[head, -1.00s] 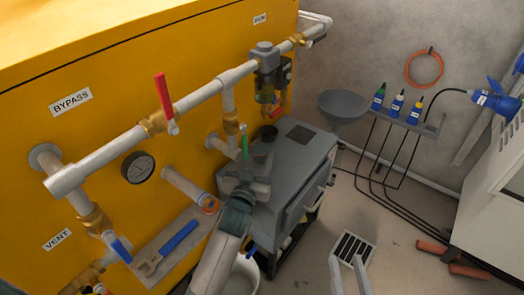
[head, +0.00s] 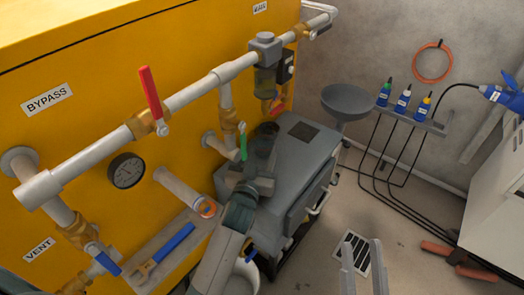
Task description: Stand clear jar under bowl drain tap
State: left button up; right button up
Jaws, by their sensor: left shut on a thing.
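The filter bowl (head: 265,80) hangs under a grey filter head on the pipe along the yellow tank, in the head view. A small drain tap (head: 275,104) with a reddish handle shows at its lower end. My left gripper (head: 261,165) reaches up from the bottom middle and is shut on a dark, see-through-looking cup, seemingly the clear jar (head: 266,135). The jar looks upright, below the tap in the picture and apart from it; the depth between them is hard to tell. My gripper hides its lower part. My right gripper (head: 362,258) is open and empty at the bottom edge.
A green-handled valve (head: 243,142) stands just left of the jar. A grey cabinet (head: 300,160) lies behind and below it. A grey funnel (head: 347,100) and a bottle rack (head: 415,120) are right. A wrench (head: 165,250) rests on the lower-left shelf.

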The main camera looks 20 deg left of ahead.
jog(key=shift+s+r, duration=0.2)
jog(key=shift+r, duration=0.15)
pick_arm(q)
jog(key=shift+f, duration=0.15)
jog(key=o, duration=1.2)
jog(key=shift+c, duration=0.2)
pick_arm(e)
jog(key=shift+d+r, duration=0.1)
jog(key=shift+r, duration=0.05)
pick_arm(q)
jog(key=shift+s, duration=0.1)
jog(key=s, duration=0.4)
jog(key=s+p, duration=0.1)
jog(key=s, duration=0.7)
jog(key=shift+d+p, duration=0.25)
jog(key=shift+p, duration=0.1)
pick_arm(e)
jog(key=f+g, duration=0.1)
jog(key=w+f+g, duration=0.1)
jog(key=f, duration=0.1)
jog(key=w+f+g, duration=0.1)
jog(key=f, duration=0.1)
jog(key=shift+w+a+f+h, duration=0.1)
jog(key=shift+w+a+h, duration=0.05)
jog(key=shift+a+h, duration=0.25)
